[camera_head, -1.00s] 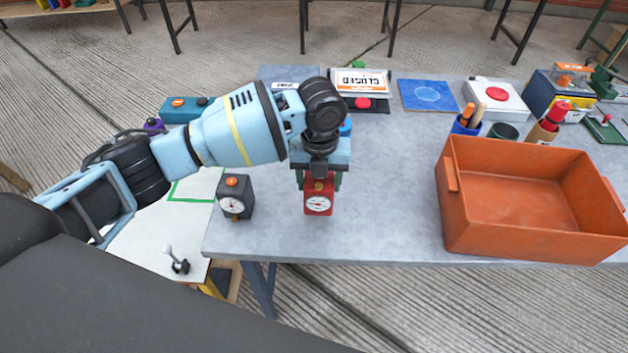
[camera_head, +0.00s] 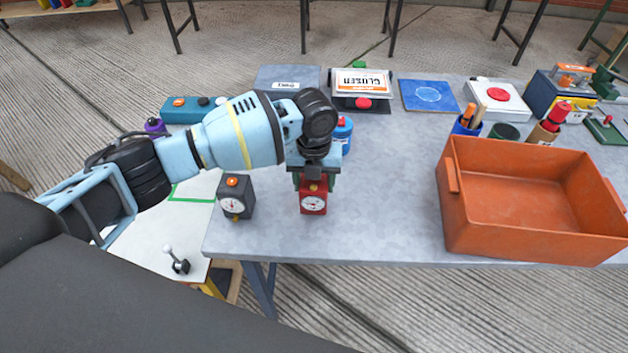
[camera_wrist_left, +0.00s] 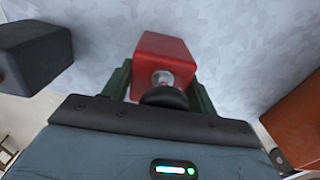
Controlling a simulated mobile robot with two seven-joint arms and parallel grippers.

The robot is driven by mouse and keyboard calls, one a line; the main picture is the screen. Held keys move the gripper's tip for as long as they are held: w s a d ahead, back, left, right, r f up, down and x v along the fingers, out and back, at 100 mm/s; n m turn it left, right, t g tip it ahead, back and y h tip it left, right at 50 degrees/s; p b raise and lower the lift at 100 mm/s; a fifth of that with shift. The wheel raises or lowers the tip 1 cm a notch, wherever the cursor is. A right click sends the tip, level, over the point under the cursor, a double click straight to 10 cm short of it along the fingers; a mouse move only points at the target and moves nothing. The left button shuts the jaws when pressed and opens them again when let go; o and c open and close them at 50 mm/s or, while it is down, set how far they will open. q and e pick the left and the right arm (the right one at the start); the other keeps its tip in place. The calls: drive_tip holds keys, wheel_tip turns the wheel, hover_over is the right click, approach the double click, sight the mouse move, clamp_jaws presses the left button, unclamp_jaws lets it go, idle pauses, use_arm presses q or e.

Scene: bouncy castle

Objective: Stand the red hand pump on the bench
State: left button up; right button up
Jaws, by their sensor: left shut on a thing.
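The red hand pump (camera_head: 313,203) is a red box with a round white gauge on its front. It is upright over the front left part of the grey bench (camera_head: 390,215). My left gripper (camera_head: 314,181) comes down from above and is shut on it, one green finger on each side. In the left wrist view the red pump (camera_wrist_left: 166,60) sits between the fingers, with a metal fitting and a black knob near the palm. I cannot tell whether its base touches the bench. My right gripper is not in view.
A dark pump (camera_head: 236,198) with a gauge stands just left of the red one. An orange bin (camera_head: 540,245) stands on the right. A blue canister (camera_head: 342,133) is behind my gripper, and a sign (camera_head: 362,81) is at the back. The bench between pump and bin is clear.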

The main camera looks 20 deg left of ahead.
use_arm(q)
drive_tip(key=shift+f, duration=0.1)
drive_tip(key=o, duration=1.3)
drive_tip(key=shift+o, duration=0.2)
wheel_tip(320, 180, up, 12)
drive_tip(key=shift+r, duration=0.1)
